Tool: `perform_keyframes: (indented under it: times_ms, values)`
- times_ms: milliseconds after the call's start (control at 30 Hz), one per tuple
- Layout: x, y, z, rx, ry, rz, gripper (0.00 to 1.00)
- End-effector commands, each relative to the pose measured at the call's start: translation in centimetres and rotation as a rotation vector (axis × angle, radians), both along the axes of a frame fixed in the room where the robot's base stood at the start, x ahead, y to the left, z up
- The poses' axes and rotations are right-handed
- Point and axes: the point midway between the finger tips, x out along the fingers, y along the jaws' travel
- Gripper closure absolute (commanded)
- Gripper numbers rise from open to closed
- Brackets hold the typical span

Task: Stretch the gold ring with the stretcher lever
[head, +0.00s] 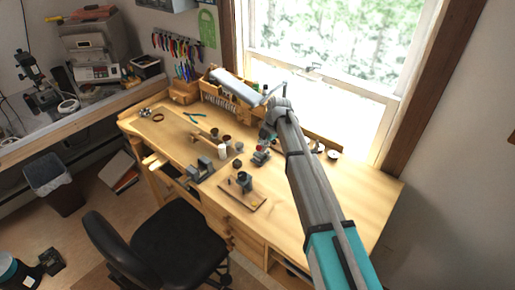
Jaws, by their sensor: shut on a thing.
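My gripper (259,160) is low over the middle of the wooden workbench, at the end of my arm. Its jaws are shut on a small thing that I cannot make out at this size. Just nearer and to the left, a dark grey tool (244,181) stands upright on a small wooden board; it may be the ring stretcher, but its lever is not distinct. A tiny yellow spot (254,205) shows at the board's right end; I cannot tell whether it is the gold ring.
A grey metal vise-like tool (201,170) sits at the bench's front edge. Small jars and a white cup (222,150) stand behind it. Green-handled pliers (194,117) lie further back. A black chair (165,248) stands before the workbench (300,215), whose right front is clear.

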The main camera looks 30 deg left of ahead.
Motion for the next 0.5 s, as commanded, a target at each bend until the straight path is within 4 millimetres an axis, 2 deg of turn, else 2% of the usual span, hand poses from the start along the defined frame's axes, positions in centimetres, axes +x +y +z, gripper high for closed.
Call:
perform_keyframes:
  times_ms: [433,467,500]
  values:
    - [0.41,0.3,0.08,0.005,-0.007,0.0,1.0]
    - [0.4,0.3,0.08,0.005,-0.007,0.001,0.84]
    - [0.38,0.31,0.09,0.005,-0.007,0.001,0.77]
